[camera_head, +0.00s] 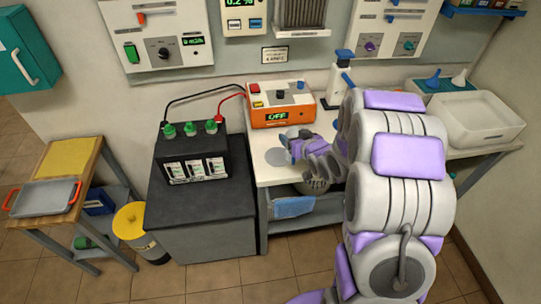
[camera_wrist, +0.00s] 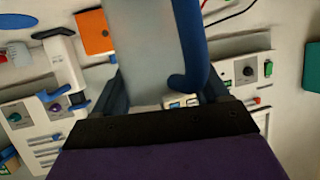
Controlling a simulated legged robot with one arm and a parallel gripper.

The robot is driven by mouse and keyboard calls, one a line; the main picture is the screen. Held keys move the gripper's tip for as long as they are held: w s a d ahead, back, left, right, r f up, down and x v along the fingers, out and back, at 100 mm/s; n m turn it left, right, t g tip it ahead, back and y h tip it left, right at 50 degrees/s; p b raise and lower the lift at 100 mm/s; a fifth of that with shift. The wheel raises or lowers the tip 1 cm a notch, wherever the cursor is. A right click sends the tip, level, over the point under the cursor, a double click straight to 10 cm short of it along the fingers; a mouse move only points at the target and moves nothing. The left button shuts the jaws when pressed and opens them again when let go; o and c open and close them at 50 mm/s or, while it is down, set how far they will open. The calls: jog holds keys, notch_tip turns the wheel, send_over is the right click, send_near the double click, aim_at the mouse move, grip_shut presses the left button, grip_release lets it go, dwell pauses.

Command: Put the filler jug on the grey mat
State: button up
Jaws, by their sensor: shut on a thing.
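The filler jug (camera_wrist: 150,45) fills the top middle of the wrist view, a pale grey body with a blue handle (camera_wrist: 190,60) on its right side. My gripper (camera_wrist: 163,92) is shut on it, with a dark finger on either side. In the head view my arm hides most of the gripper, and I cannot make out the jug clearly. A round grey patch on the white bench, which looks like the grey mat (camera_head: 276,157), lies just left of my wrist, partly covered. I cannot tell the jug's height above the bench.
An orange charger (camera_head: 281,103) stands behind the mat, and a white dispenser with a blue top (camera_head: 340,80) to its right. A black battery (camera_head: 190,155) with green caps sits on a dark stand at left. A white basin (camera_head: 465,118) is at right. Red and black cables run to the charger.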

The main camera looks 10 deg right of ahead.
jog(key=s+d+f+n+g+y+p, duration=0.1)
jog(key=s+d+f+n+y+p, duration=0.2)
jog(key=s, duration=0.4)
jog(key=b+x, duration=0.1)
jog(key=x, duration=0.4)
jog(key=r+b+x, duration=0.1)
jog(key=b+x, duration=0.1)
jog(key=x, duration=0.3)
jog(key=w+b+x, duration=0.1)
jog(key=b+x, duration=0.1)
jog(key=x, duration=0.4)
jog(key=shift+w+d+r, duration=0.2)
jog(key=shift+d+r, duration=0.05)
jog(key=shift+d, duration=0.1)
jog(key=shift+a+g, duration=0.3)
jog(key=shift+a, duration=0.25)
jog(key=o, duration=1.5)
jog(key=shift+a, duration=0.2)
jog(key=shift+o, duration=0.2)
jog(key=shift+d+r, duration=0.1)
jog(key=shift+d, duration=0.55)
jog(key=p+v, duration=0.2)
jog(key=v, duration=1)
jog(key=shift+a+p, duration=0.1)
jog(key=shift+p, duration=0.2)
